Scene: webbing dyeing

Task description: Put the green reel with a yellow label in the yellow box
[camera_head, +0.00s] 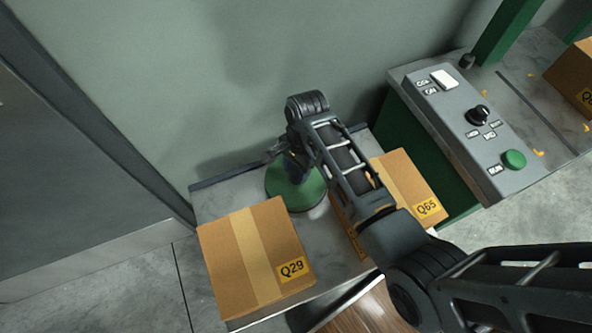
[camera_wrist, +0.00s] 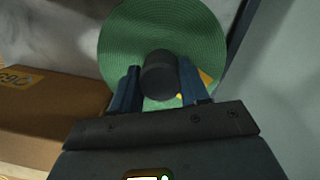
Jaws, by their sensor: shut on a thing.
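A green reel (camera_head: 312,188) lies flat at the back of the grey table, by the wall. In the wrist view the green reel (camera_wrist: 165,25) shows a ribbed round face, a dark round hub and a small yellow patch, partly hidden by a finger. My gripper (camera_head: 293,170) reaches down over the reel. In the wrist view the two blue fingers of my gripper (camera_wrist: 159,72) are shut on the hub, one on each side. I cannot tell whether the reel is lifted off the table. No plainly yellow box shows; the boxes here are brown-orange with yellow labels.
A box marked Q29 (camera_head: 257,255) stands front left of the reel. A box marked Q65 (camera_head: 410,185) stands to its right, near my arm. A grey control panel (camera_head: 465,130) is farther right. Another box (camera_head: 575,80) sits at the right edge.

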